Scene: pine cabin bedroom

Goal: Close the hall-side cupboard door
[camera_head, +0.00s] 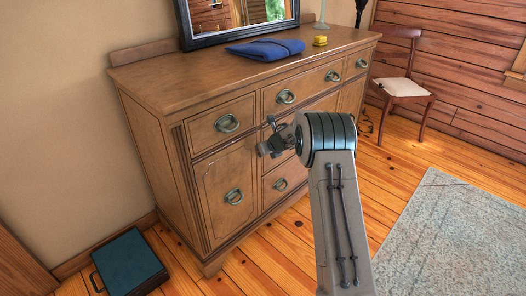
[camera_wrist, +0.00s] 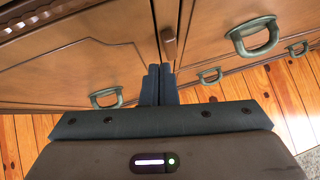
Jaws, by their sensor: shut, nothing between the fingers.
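The cupboard door (camera_head: 213,178) is the lower left front of the wooden dresser, with a green ring handle (camera_head: 233,196). It looks flush or nearly flush; I cannot tell whether a small gap remains. I cannot tell from the pictures which side is the hall side. My gripper (camera_head: 264,149) is at the door's upper right edge, close to the seam with the middle drawers. In the wrist view my gripper (camera_wrist: 159,72) is shut and empty, pointing at that seam, with the door (camera_wrist: 75,65) on the left. Contact cannot be told.
The middle drawers (camera_wrist: 215,50) with green handles are right of the seam, beside a small wooden piece (camera_wrist: 169,42). A dark box (camera_head: 128,264) is on the floor at left. A chair (camera_head: 402,88) stands at the far right. A rug (camera_head: 455,235) covers open floor at right.

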